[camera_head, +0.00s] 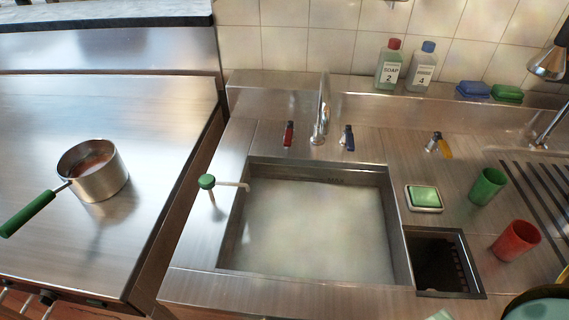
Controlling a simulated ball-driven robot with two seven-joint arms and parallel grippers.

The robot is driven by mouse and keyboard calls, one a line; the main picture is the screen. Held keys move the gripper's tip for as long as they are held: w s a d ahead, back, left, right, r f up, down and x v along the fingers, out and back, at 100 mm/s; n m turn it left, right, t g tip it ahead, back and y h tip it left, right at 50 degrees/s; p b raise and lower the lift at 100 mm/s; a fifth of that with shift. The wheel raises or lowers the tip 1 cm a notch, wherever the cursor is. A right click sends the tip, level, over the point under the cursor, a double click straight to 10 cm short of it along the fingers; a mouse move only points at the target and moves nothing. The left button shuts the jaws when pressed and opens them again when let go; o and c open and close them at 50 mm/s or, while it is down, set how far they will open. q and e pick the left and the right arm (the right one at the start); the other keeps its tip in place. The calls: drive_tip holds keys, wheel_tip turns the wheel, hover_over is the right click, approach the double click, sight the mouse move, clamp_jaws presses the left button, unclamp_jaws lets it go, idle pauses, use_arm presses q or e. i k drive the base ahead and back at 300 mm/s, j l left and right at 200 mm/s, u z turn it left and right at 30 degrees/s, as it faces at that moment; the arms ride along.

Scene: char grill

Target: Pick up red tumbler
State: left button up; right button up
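The red tumbler (515,242) stands at the right of the sink counter, just right of the small dark basin (440,262). It looks upright, leaning in the picture from the wide view, and nothing covers it. A green tumbler (486,188) stands behind it and a little to its left, apart from it. Neither of my grippers shows in the head view.
The large sink (232,240) holds cloudy water. A green sponge in a dish (423,198) lies left of the tumblers. A dark round rim (545,296) is cut off at bottom right. A ribbed drainboard (535,195) lies to the right. A pot (100,182) stands far left.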

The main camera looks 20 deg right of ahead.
sight(521, 236)
drive_tip(key=z, duration=2.45)
drive_tip(key=k+l, duration=0.25)
drive_tip(key=l, duration=0.15)
